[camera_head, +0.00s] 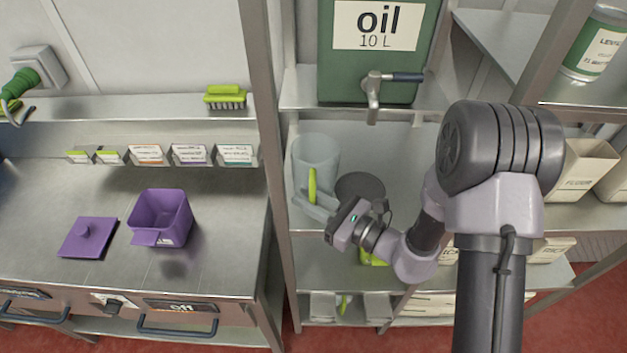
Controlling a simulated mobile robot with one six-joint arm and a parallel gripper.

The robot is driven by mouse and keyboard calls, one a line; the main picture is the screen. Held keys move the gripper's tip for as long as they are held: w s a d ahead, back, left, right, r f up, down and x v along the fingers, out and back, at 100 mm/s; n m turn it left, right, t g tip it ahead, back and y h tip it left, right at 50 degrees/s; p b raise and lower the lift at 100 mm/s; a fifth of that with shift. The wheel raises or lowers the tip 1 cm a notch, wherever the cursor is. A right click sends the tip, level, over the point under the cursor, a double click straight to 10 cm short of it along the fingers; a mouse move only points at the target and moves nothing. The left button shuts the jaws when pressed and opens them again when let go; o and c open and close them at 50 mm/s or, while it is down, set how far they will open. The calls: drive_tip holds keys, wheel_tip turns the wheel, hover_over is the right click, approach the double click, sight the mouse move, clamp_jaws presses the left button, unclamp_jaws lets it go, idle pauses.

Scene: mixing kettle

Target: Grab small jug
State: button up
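A translucent grey jug (318,153) with a lime-green handle (312,184) stands upright on the shelf below the oil container. Its handle faces the front. My gripper (314,205) is at the lower part of this handle, its pale fingers reaching in from the right. The fingers overlap the handle and the jug's base in this view. I cannot tell whether they touch the handle or are closed on it.
A green oil container (345,75) with a tap (373,97) stands above. A dark round disc (360,187) is right of the jug. A metal post (262,110) is close on the left. A purple bin (160,218) and purple lid (88,238) are on the left counter.

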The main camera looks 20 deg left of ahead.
drive_tip(key=shift+x, duration=1)
drive_tip(key=shift+d, duration=0.1)
clamp_jaws()
idle(0.5)
